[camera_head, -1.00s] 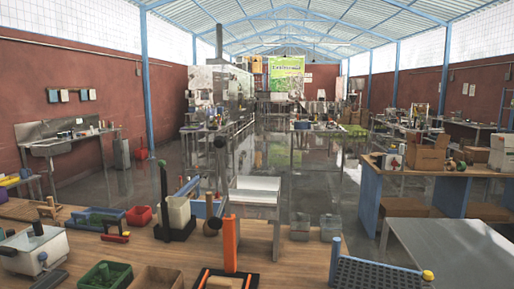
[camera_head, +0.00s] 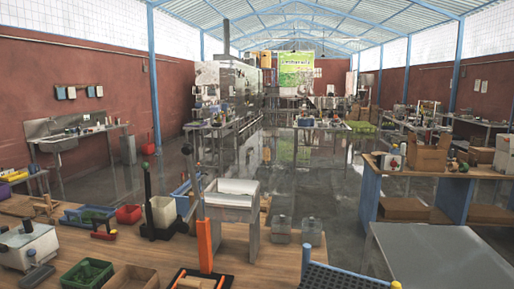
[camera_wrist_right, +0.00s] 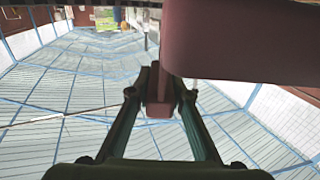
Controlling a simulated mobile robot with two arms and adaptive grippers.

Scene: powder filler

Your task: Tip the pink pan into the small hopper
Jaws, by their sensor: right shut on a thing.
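A dull pink pan (camera_wrist_right: 240,45) fills the upper right of the right wrist view, with its handle (camera_wrist_right: 158,105) reaching down toward the middle. My right gripper (camera_wrist_right: 158,92) is shut on that handle, one dark finger on each side. The wrist picture is upside down, with the roof at the bottom. The inside of the pan is hidden. Neither the pan nor my grippers show in the head view. I cannot tell which thing is the small hopper; a pale open-topped container (camera_head: 163,210) stands against a black upright stand (camera_head: 147,200) on the wooden bench.
The wooden bench (camera_head: 140,255) holds a red bin (camera_head: 129,215), a green tray (camera_head: 88,273), a white box-shaped device (camera_head: 28,247) and an orange post (camera_head: 205,245). A white-topped metal stand (camera_head: 231,198) is behind it. A bare grey table (camera_head: 440,255) is at the right.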

